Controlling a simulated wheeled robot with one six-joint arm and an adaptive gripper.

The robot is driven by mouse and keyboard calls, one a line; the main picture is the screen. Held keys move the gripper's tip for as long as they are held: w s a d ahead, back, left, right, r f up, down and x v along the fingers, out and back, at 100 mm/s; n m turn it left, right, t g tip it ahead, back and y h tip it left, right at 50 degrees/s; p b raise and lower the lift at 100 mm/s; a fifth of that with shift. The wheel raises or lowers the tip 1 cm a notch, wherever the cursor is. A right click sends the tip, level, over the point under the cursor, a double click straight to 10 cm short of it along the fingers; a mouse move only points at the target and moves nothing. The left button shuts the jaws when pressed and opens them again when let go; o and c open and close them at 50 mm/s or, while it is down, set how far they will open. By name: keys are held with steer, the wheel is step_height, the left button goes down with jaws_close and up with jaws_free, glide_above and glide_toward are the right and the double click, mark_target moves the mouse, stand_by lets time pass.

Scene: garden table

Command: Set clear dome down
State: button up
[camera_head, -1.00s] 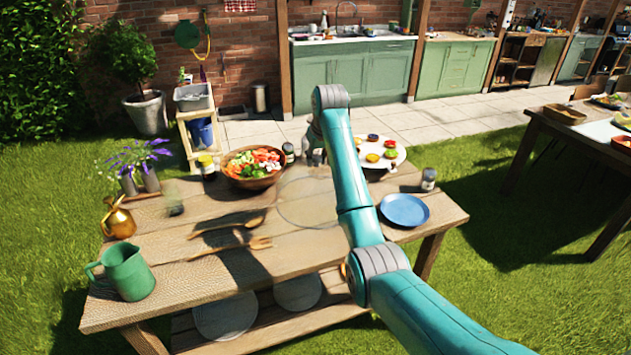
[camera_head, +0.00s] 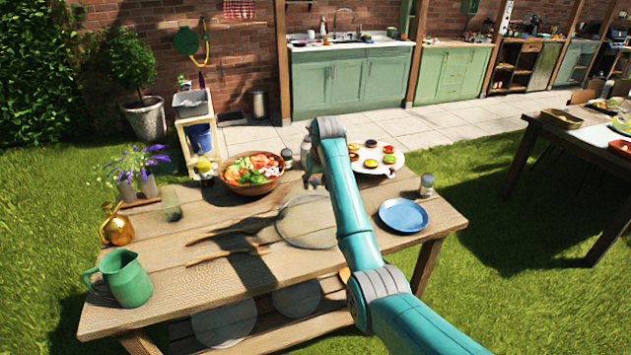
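The clear dome (camera_head: 305,222) shows as a faint see-through round shape over the middle of the wooden table (camera_head: 150,285), left of my arm. My gripper (camera_head: 313,182) is at the dome's upper edge, pointing down. Its fingers are small and partly hidden by my arm, but the dome has moved along with it, so it appears shut on the dome's top. I cannot tell whether the dome's rim touches the tabletop.
A salad bowl (camera_head: 252,178) stands behind left, and a white round board (camera_head: 383,172) with small foods behind right. A blue plate (camera_head: 403,215) lies to the right. Wooden utensils (camera_head: 225,256) lie to the left. A green jug (camera_head: 124,278) stands at front left.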

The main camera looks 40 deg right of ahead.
steer(key=shift+r, duration=0.1)
steer(key=v, duration=1.2)
stand_by(0.5)
